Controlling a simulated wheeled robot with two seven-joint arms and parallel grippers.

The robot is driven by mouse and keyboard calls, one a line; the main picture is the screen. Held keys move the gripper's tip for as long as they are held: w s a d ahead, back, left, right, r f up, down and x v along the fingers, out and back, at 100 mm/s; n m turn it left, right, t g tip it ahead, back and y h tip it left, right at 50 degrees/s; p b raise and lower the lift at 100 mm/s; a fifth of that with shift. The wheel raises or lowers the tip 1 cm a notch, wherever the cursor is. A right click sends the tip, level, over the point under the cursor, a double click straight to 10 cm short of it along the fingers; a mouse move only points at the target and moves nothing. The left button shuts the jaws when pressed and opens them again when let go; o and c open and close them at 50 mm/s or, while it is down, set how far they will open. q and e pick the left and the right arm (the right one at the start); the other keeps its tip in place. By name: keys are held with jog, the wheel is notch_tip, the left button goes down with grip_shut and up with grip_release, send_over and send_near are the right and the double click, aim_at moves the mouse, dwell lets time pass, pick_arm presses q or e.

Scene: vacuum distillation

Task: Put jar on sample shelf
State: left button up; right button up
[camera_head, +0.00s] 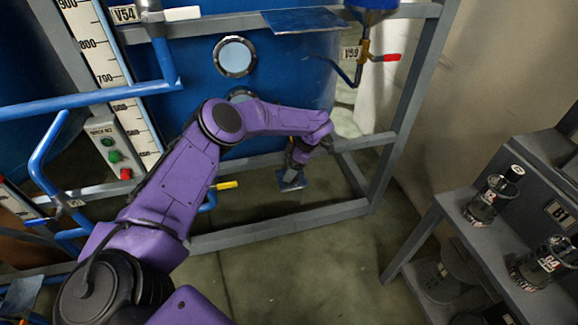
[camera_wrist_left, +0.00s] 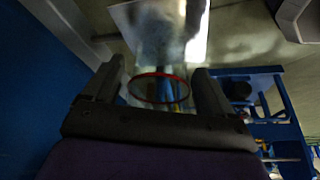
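My left gripper (camera_head: 297,156) is low in front of the blue tank, just above a small blue plate (camera_head: 291,182). In the left wrist view a clear round vessel with a thin red rim, probably the jar (camera_wrist_left: 158,90), sits between the two fingers of the left gripper (camera_wrist_left: 160,85). The fingers lie close on both sides of it; whether they press on it cannot be told. In the head view the jar is not clear behind the dark gripper. The grey sample shelf (camera_head: 452,212) stands at the right. My right gripper is not in view.
Two dark-capped jars (camera_head: 490,200) (camera_head: 545,262) stand on the shelf's upper level, with bare surface near its left edge. A label B1 (camera_head: 560,213) is behind them. Metal frame bars (camera_head: 280,223) and a post (camera_head: 408,100) lie between tank and shelf. Floor between is clear.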

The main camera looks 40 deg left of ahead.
pick_arm(q)
jog(key=shift+s+a+r, duration=0.1)
jog(key=shift+s+a, duration=0.05)
jog(key=shift+s, duration=0.05)
jog(key=shift+w+r, duration=0.2)
jog(key=shift+r, duration=0.05)
jog(key=v, duration=1.1)
jog(key=shift+d+r, duration=0.2)
jog(key=shift+d, duration=0.05)
